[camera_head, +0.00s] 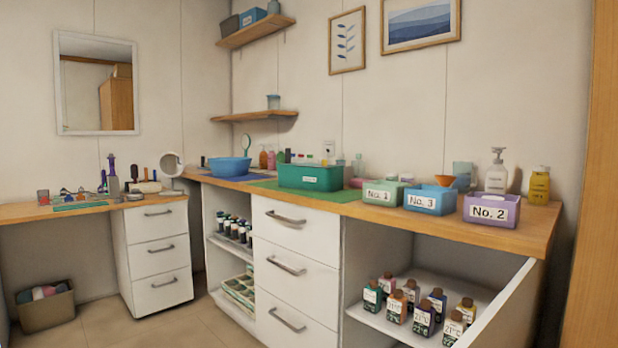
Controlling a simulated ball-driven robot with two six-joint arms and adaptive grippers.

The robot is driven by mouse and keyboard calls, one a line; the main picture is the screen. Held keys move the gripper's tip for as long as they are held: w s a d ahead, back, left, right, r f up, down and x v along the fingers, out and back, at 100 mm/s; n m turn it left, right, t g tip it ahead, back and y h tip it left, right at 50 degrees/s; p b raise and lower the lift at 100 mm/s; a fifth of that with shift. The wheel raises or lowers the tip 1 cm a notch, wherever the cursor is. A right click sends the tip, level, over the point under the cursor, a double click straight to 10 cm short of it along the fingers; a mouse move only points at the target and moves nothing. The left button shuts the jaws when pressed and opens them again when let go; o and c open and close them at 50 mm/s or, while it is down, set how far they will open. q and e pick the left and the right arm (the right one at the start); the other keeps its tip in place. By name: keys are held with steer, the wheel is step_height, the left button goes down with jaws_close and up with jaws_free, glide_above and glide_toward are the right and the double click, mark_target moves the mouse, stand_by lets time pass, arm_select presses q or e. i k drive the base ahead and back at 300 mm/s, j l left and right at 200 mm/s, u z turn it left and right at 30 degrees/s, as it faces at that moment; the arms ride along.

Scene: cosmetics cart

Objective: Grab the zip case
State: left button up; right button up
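I cannot pick out a zip case for certain in the head view. Small cosmetic items lie crowded on the left desk (22,211), too small to tell apart, and a case among them cannot be made out. A dark green box (310,177) with a white label stands on the long wooden counter, with several bottles showing behind its rim. Its contents are mostly hidden. Neither of my grippers is in view.
Below are drawers (296,226) and bottle shelves. A basket (45,312) sits on the floor. Floor between is clear.

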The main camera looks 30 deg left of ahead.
mark_target(294, 175)
steer(key=j, duration=0.35)
steer(key=k+j, duration=0.15)
steer(key=j, duration=0.2)
steer(key=i+j, duration=0.1)
steer(key=j, duration=0.25)
steer(key=i+j+u, duration=0.1)
steer(key=j, duration=0.3)
steer(key=i+j, duration=0.1)
steer(key=j, duration=0.25)
steer(key=i+j, duration=0.1)
steer(key=j, duration=0.25)
steer(key=i+j+u, duration=0.1)
steer(key=j, duration=0.3)
steer(key=i+j, duration=0.15)
steer(key=j, duration=0.2)
